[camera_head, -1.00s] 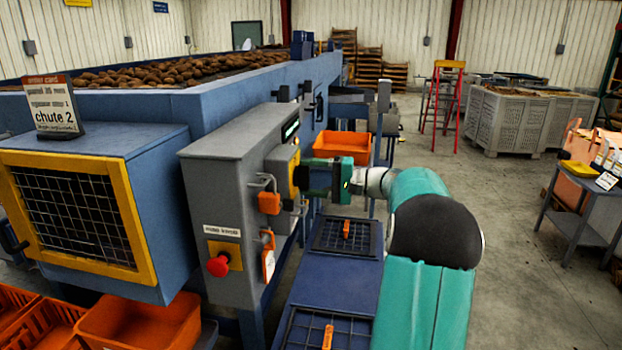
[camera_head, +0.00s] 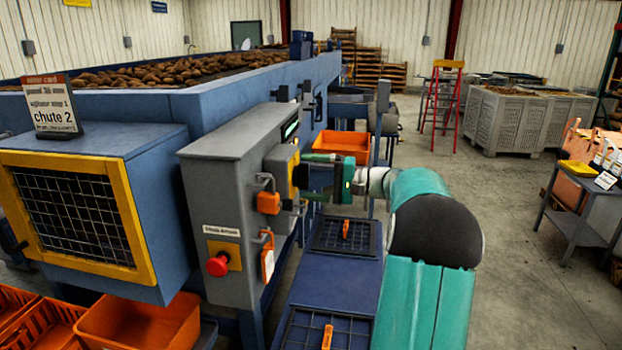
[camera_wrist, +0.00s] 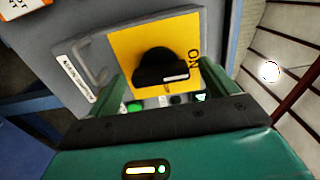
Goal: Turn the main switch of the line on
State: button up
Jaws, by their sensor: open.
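The main switch is a black rotary knob on a yellow plate (camera_head: 292,167), on the side of the grey control cabinet (camera_head: 222,170). In the wrist view the black knob (camera_wrist: 160,66) carries a white mark near its lower right edge. The word ON is printed on the yellow plate (camera_wrist: 125,45) to the right of the knob. My gripper (camera_head: 304,177) is open in front of the switch. In the wrist view its green fingers (camera_wrist: 163,75) stand on both sides of the knob. Whether they touch it I cannot tell.
An orange hasp or padlock (camera_head: 268,202) and a red stop button (camera_head: 217,265) sit on the cabinet near the switch. An orange bin (camera_head: 342,145) stands behind my gripper. A blue bench with grids (camera_head: 340,275) lies below.

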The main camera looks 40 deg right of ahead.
jog(key=v, duration=1.3)
jog(key=shift+s, duration=0.15)
jog(key=shift+d, duration=0.1)
